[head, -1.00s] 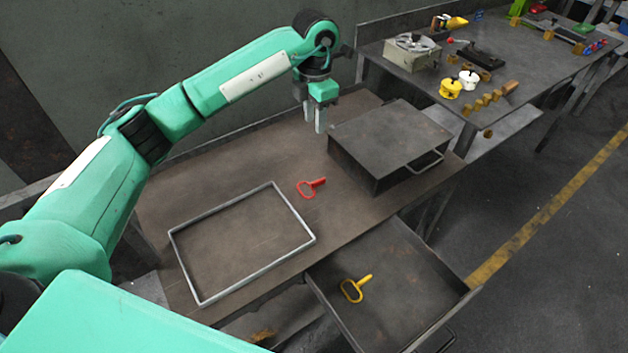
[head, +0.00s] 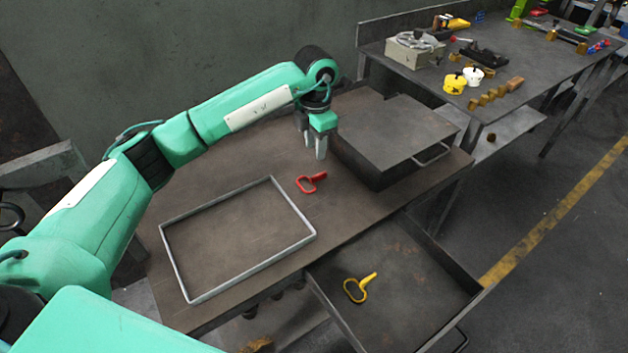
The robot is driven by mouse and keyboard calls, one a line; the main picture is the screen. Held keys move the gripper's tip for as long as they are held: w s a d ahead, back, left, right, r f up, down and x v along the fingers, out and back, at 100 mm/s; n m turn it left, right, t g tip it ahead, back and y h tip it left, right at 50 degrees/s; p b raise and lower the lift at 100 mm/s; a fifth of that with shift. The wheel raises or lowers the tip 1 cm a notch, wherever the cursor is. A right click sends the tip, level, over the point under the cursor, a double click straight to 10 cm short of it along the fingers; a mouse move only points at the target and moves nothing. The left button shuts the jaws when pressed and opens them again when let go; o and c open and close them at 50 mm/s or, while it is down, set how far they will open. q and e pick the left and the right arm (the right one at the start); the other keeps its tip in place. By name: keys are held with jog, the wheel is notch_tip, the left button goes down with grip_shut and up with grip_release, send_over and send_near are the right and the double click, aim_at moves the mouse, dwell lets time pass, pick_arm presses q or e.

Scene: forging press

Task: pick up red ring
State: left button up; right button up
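The red ring (head: 310,183), a loop with a short handle, lies on the brown workbench, between the grey frame and the dark metal box. My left gripper (head: 315,152) points down just above and behind the ring, apart from it. Its two fingers show a gap between them, and nothing is seen in it. My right gripper is not in view.
A grey rectangular frame (head: 168,232) lies on the workbench (head: 240,150) to the left. A dark metal box (head: 395,130) with a handle stands to the right. Below, an open drawer (head: 425,285) holds a yellow ring (head: 358,289). A second table (head: 545,65) carries several tools.

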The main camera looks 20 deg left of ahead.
pick_arm(q)
send_over(318, 175)
jog(key=f, duration=0.5)
jog(key=shift+s+a, duration=0.2)
jog(key=shift+s, duration=0.1)
jog(key=f, duration=0.1)
jog(key=f+p, duration=0.1)
jog(key=f, duration=0.2)
jog(key=shift+w+d+f, duration=0.2)
jog(key=shift+w+f, duration=0.2)
grip_shut()
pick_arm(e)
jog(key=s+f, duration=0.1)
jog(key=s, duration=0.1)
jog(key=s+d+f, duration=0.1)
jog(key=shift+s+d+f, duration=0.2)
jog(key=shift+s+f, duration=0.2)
